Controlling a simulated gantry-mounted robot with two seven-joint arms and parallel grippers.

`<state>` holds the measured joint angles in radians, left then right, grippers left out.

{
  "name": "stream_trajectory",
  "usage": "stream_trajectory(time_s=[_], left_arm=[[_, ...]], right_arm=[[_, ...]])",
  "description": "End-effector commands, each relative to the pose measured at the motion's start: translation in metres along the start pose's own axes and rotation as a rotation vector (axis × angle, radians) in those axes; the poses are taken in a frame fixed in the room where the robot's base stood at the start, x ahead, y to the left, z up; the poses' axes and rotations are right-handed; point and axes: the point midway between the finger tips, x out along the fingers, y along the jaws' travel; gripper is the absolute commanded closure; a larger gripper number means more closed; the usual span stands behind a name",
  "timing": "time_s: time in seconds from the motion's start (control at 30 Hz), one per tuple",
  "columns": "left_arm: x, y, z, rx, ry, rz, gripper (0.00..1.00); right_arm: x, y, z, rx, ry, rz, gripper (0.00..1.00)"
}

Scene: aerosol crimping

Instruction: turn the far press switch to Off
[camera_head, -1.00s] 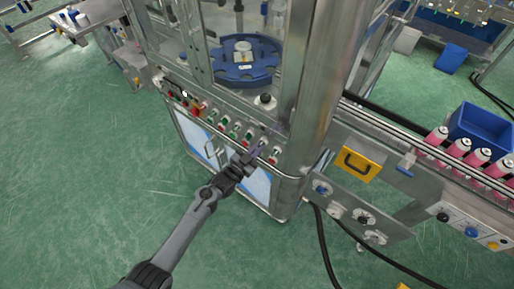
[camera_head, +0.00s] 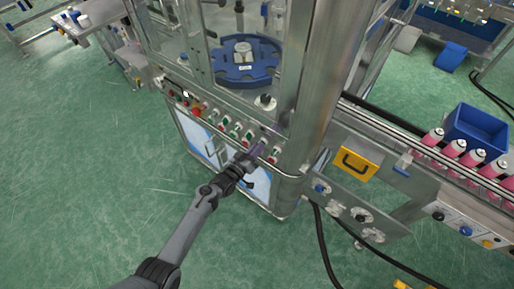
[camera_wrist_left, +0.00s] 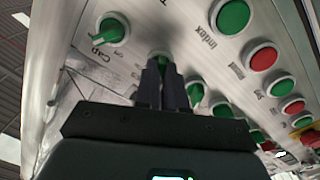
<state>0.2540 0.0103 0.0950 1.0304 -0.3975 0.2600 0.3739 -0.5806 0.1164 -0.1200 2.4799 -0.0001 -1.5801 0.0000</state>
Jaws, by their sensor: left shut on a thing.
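The press's control panel (camera_head: 222,124) carries a row of green selector switches along its lower edge. My left gripper (camera_head: 257,152) reaches up to the right end of this panel. In the left wrist view its dark fingers (camera_wrist_left: 166,82) are shut on a green switch (camera_wrist_left: 163,59), whose knob is mostly hidden between and behind them. I cannot read this switch's label or its exact turn. A free green switch (camera_wrist_left: 112,31) stands to its left, near a "Cap" label. Another green switch (camera_wrist_left: 195,93) is close on its right. My right gripper is not in view.
Green (camera_wrist_left: 233,16) and red (camera_wrist_left: 263,58) round buttons sit above the switches in the wrist view. A steel corner post (camera_head: 312,90) stands right of the panel. A conveyor with pink cans (camera_head: 452,149) and a yellow box (camera_head: 355,163) lie further right. The floor in front is clear.

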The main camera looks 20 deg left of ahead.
Motion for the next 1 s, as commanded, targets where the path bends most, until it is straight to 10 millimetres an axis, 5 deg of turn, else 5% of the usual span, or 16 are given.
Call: stream_trajectory(time_s=[0.6,0.63,0.77,1.0], left_arm=[[0.0001,0.0003,0.0001,-0.045,0.0,0.001,1.0],[0.0001,0.0003,0.0,-0.045,0.0,0.001,0.86],[0.0001,0.0003,0.0001,-0.044,0.0,0.001,0.66],[0.0,0.0001,0.0001,-0.043,0.0,0.0,0.65]], right_arm=[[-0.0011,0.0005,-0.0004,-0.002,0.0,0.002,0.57],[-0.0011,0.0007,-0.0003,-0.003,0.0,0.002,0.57],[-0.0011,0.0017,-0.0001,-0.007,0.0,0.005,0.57],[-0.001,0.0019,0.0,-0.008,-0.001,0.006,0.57]])
